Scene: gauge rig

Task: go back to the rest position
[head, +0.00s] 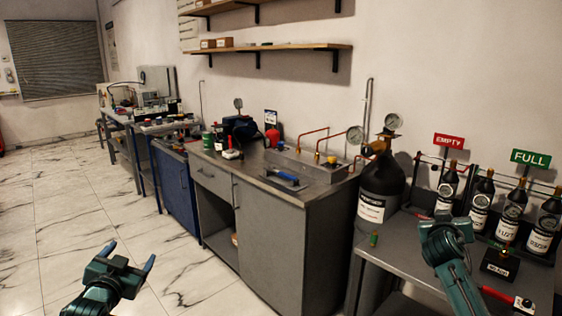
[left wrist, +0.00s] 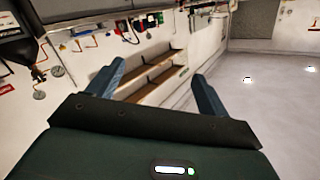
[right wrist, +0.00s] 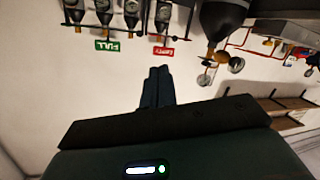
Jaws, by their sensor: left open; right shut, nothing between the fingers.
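My left gripper (head: 130,268) is open and empty over the marble floor at the lower left of the head view. Its two spread fingers also show in the left wrist view (left wrist: 160,85), with nothing between them. My right gripper (head: 447,225) is raised in front of the bottle rack at the right of the head view. In the right wrist view its fingers (right wrist: 157,85) are together with nothing between them.
A large dark gas bottle (head: 382,190) stands beside the grey bench (head: 290,225). Small dark bottles stand under the red EMPTY sign (head: 449,141) and green FULL sign (head: 530,158). A black box (head: 500,263) sits on the right table. The floor (head: 80,200) at left is clear.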

